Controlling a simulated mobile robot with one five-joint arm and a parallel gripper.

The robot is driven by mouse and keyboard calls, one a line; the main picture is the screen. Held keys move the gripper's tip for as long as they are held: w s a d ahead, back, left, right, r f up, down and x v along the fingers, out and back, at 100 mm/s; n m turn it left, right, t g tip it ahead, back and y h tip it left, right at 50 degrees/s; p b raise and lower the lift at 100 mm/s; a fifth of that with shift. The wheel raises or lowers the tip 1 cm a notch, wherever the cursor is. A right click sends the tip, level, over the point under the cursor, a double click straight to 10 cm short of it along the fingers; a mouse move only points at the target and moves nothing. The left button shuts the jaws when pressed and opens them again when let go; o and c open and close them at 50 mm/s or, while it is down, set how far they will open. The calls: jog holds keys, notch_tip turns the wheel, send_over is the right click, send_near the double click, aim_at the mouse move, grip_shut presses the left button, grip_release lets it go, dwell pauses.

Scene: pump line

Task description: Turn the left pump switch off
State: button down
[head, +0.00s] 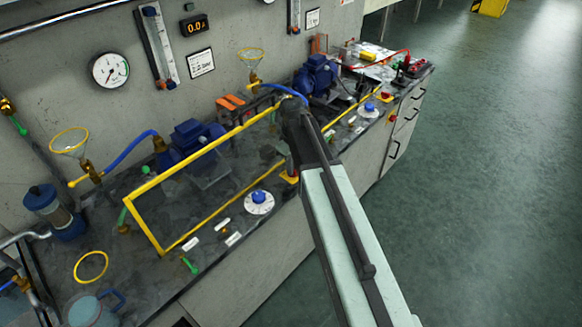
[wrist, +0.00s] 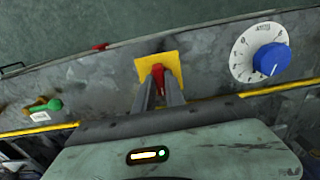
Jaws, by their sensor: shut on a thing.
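The left pump switch is a red lever (wrist: 158,71) on a square yellow plate (wrist: 142,66) at the bench's front edge. In the head view my arm mostly covers it, and only part of the yellow plate (head: 288,179) shows. My gripper (wrist: 159,80) is over the plate with its two fingers shut on the red lever. The lever's exact angle is hard to tell. The left blue pump (head: 190,143) stands behind, on the bench.
A blue dial knob (head: 259,198) on a white scale sits left of the switch. A yellow frame (head: 150,222) rises behind it. A green lever (head: 190,265) is further left. A second dial (head: 370,107) and red switch (head: 388,93) are at right. The floor at right is clear.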

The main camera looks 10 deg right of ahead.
jog(key=shift+a, duration=0.1)
jog(key=c, duration=1.4)
grip_release()
notch_tip(320, 180, up, 8)
jog(key=p, duration=0.8)
jog(key=shift+r, duration=0.1)
jog(key=shift+f, duration=0.2)
